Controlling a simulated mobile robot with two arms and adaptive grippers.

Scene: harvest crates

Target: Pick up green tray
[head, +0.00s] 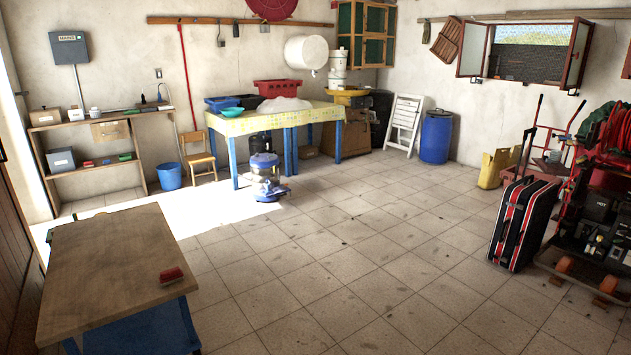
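A small green item (125,156) lies on the lower shelf of the wooden shelf unit at the left wall. It is flat and may be a tray, but it is too small to tell. Another small green item (131,111) shows on the top board of the same unit. Neither of my grippers is in view, so nothing shows of what they hold.
A wooden-topped table (110,262) with a small red item (171,275) stands at the near left. A blue bucket (169,176) and wooden chair (199,160) stand by the shelf unit. A black-and-red suitcase (524,222) stands right. The middle tiled floor is clear.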

